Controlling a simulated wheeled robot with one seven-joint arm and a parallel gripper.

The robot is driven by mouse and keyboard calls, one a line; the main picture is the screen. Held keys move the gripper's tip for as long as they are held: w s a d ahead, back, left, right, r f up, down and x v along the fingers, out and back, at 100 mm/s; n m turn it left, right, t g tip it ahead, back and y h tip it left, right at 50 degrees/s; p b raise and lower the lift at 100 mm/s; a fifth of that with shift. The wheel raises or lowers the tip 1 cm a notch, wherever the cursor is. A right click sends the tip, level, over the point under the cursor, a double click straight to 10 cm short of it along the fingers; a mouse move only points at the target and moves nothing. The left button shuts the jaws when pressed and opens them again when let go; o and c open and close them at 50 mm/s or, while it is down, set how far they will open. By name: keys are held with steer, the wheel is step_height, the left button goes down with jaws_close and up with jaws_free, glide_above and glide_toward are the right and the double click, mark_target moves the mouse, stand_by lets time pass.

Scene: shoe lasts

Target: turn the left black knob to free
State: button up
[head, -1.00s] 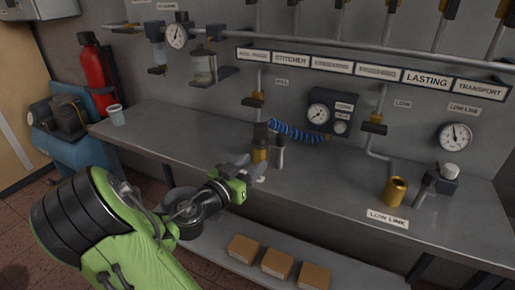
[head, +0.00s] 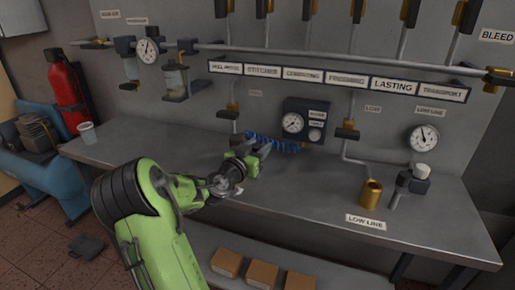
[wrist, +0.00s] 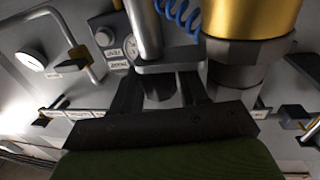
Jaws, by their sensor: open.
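My gripper (head: 248,149) is open above the bench's middle, at the left fitting, which it hides in the head view. In the wrist view a brass cylinder (wrist: 250,18) with a grey hex collar stands close beside the gripper, next to a silver rod (wrist: 143,30) and a grey plate (wrist: 168,66). A short dark round part (wrist: 159,88), perhaps the left black knob, shows between the two fingers. I cannot tell whether they touch it. No marking for free is readable.
A blue coiled hose (head: 280,146) and gauge box (head: 306,122) are behind my gripper.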

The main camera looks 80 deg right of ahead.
steer(key=c, duration=0.6)
steer(key=shift+c, duration=0.2)
